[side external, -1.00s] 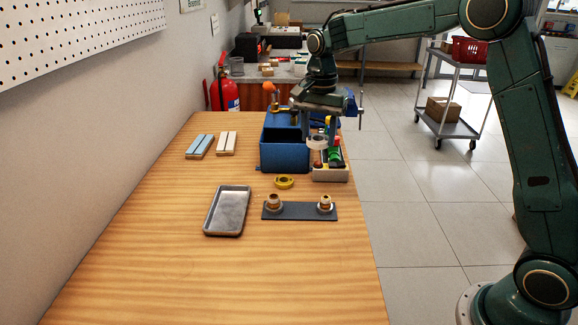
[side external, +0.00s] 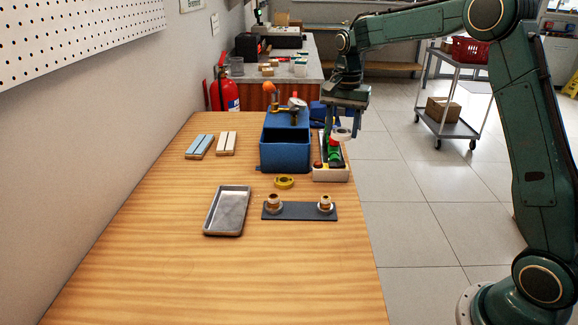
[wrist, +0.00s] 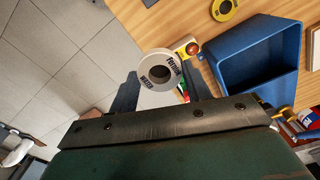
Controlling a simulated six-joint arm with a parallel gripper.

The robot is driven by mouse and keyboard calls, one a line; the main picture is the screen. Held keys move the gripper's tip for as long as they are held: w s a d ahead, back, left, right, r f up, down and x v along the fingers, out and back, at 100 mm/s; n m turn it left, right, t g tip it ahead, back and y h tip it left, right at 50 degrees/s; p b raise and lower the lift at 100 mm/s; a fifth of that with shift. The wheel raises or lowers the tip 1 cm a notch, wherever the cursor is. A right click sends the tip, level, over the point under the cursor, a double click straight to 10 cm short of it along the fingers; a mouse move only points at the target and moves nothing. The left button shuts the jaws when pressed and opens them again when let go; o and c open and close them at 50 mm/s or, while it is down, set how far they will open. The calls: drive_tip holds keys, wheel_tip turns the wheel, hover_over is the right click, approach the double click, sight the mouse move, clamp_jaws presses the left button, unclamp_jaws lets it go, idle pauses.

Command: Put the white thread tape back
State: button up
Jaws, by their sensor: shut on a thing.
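The white thread tape (side external: 342,134) is a small white roll with dark lettering. My gripper (side external: 343,130) is shut on it and holds it above the pale control box at the table's right edge. In the wrist view the roll (wrist: 145,73) sits between the two fingers (wrist: 162,85), its open hole facing the camera. A blue open-topped bin (side external: 285,155) stands just left of the box; its inside is mostly hidden in the side view. In the wrist view the bin (wrist: 228,80) is to the right of the roll.
A yellow tape roll (side external: 284,183) lies in front of the bin. A grey plate (side external: 300,211) with two fittings and a metal tray (side external: 214,218) are nearer. The table's front is clear.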

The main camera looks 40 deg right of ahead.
sight(342, 131)
wheel_tip(342, 131, down, 12)
drive_tip(key=shift+f, duration=0.1)
drive_tip(key=shift+f, duration=0.1)
drive_tip(key=shift+f, duration=2)
drive_tip(key=shift+f, duration=0.1)
drive_tip(key=o, duration=0.9)
drive_tip(key=shift+o, duration=0.2)
wheel_tip(342, 131, up, 12)
